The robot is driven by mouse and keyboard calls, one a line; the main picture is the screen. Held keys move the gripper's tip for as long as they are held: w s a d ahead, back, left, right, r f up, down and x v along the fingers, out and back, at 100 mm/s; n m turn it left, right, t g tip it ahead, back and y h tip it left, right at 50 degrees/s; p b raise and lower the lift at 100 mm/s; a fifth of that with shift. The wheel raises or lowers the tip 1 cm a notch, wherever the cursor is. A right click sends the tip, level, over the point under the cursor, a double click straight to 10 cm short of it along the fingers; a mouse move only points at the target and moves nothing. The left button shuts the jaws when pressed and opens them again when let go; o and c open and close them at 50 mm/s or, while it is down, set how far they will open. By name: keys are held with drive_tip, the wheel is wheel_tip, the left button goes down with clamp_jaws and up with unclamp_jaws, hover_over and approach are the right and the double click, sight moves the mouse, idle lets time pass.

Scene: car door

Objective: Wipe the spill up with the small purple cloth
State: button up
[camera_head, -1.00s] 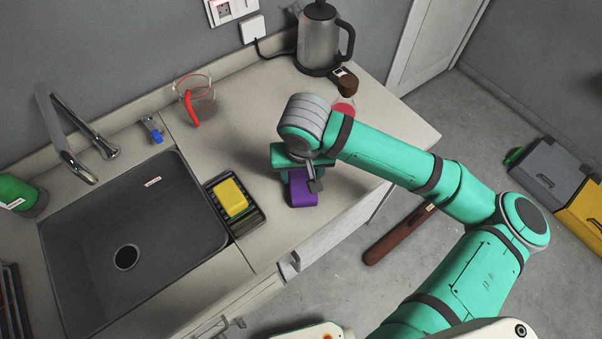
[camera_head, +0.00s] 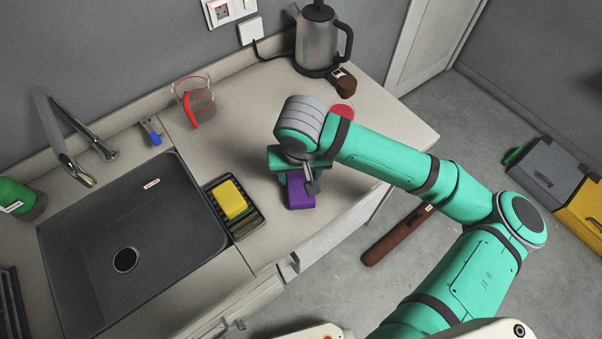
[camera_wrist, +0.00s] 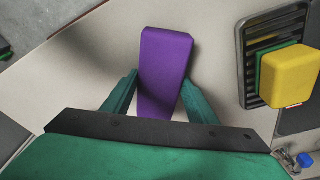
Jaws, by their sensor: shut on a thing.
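The small purple cloth (camera_head: 301,194) looks like a folded block over the counter, right of the sink. My gripper (camera_head: 303,182) is above it, partly hidden by my wrist. In the wrist view, the green fingers of my gripper (camera_wrist: 160,88) are on both sides of the purple cloth (camera_wrist: 165,62) and shut on it. I cannot tell whether the cloth touches the counter. A round red patch (camera_head: 342,111) shows behind my forearm, partly hidden; I cannot tell whether it is the spill. No other spill is clearly visible.
A black rack (camera_head: 246,222) with a yellow sponge (camera_head: 231,198) lies between the cloth and the sink (camera_head: 130,220). A clear vessel with a red handle (camera_head: 195,103), a kettle (camera_head: 318,40) and a brown-topped item (camera_head: 345,86) stand farther back. The counter's front edge is close.

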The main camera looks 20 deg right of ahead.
drive_tip(key=shift+s+a, duration=0.25)
drive_tip(key=shift+a, duration=0.3)
drive_tip(key=shift+w+d, duration=0.2)
drive_tip(key=shift+d, duration=0.3)
drive_tip(key=shift+w+d, duration=0.2)
drive_tip(key=shift+d, duration=0.25)
idle(0.8)
drive_tip(key=shift+s+a, duration=0.2)
drive_tip(key=shift+a, duration=0.3)
drive_tip(key=shift+s+a, duration=0.2)
drive_tip(key=shift+a, duration=0.3)
idle(0.5)
drive_tip(key=shift+w+d, duration=0.2)
drive_tip(key=shift+d, duration=0.3)
drive_tip(key=shift+w+d, duration=0.2)
drive_tip(key=shift+d, duration=0.3)
idle(0.5)
drive_tip(key=shift+s+a, duration=0.2)
drive_tip(key=shift+a, duration=0.3)
drive_tip(key=shift+s+a, duration=0.2)
drive_tip(key=shift+a, duration=0.25)
idle(0.5)
drive_tip(key=shift+w+d, duration=0.35)
drive_tip(key=shift+d, duration=0.45)
idle(0.5)
